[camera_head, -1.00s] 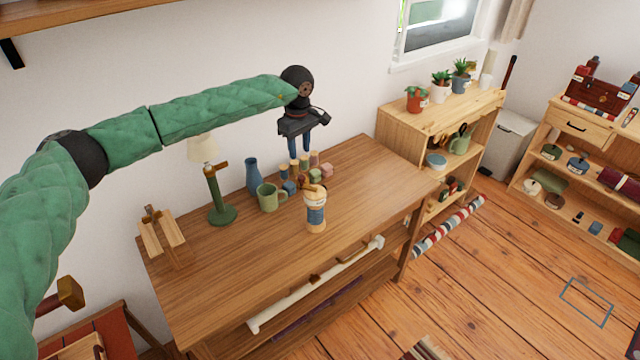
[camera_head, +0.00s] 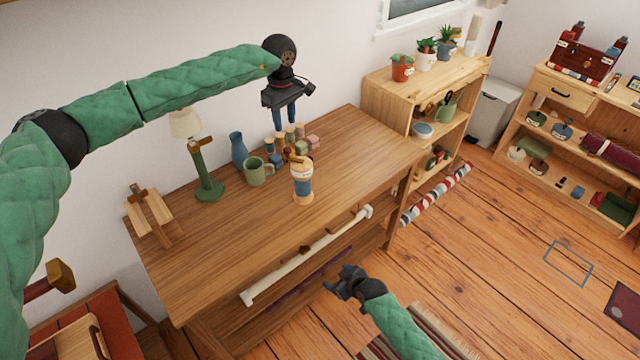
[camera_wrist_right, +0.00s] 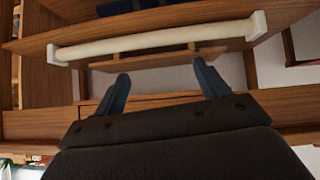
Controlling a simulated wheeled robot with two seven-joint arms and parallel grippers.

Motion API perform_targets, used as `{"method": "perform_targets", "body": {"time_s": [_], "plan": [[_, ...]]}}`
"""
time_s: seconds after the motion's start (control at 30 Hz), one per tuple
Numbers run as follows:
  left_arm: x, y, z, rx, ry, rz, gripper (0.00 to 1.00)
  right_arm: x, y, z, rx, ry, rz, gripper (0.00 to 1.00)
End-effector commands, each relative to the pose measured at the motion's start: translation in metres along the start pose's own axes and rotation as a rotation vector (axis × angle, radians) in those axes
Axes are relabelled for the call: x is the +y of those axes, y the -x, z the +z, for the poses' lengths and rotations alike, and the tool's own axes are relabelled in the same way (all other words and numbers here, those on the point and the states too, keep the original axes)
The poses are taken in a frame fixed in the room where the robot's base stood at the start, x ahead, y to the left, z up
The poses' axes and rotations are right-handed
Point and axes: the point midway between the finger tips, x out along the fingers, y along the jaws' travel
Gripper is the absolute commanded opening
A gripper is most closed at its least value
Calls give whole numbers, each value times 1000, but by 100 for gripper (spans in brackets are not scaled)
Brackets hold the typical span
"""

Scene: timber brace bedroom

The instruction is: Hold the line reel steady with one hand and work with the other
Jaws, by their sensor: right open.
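The line reel (camera_head: 302,184), cream with a blue band and a brown handle at its top, stands upright on the wooden table near the front edge. My left gripper (camera_head: 285,118) hangs fingers down above the back of the table, behind the reel and apart from it. A gap shows between its fingers and it holds nothing. My right gripper (camera_head: 334,286) is low in front of the table, below and in front of the reel. The right wrist view shows its fingers (camera_wrist_right: 162,82) wide apart and empty, facing the table's front; the reel is not in that view.
A green mug (camera_head: 257,173), blue vase (camera_head: 239,150), lamp (camera_head: 204,175), wooden stand (camera_head: 150,215) and several small blocks share the tabletop (camera_head: 235,250). A white rail (camera_head: 310,255) runs along the table's front. The tabletop right of the reel is clear.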

Motion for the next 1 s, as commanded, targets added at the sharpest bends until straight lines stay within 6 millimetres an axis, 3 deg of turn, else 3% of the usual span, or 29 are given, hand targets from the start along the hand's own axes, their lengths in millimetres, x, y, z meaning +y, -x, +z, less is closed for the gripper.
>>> {"method": "perform_targets", "body": {"time_s": [0.03, 0.3, 0.4, 0.5, 0.77, 1.0], "plan": [[0, 0, 0, 0, 0, 0, 36, 3, 5, -25, 36, 28, -8, 74], [0, 0, 0, 0, 0, 0, 36, -2, 40, -151, 223, 171, -74, 74], [0, 0, 0, 0, 0, 0, 36, -5, 55, -196, 291, 215, -103, 74], [0, 0, 0, 0, 0, 0, 36, -4, 62, -228, 335, 234, -130, 74], [0, 0, 0, 0, 0, 0, 36, 17, 57, -270, 364, 189, -173, 74], [0, 0, 0, 0, 0, 0, 36, 56, 43, -291, 350, 105, -183, 74]]}}
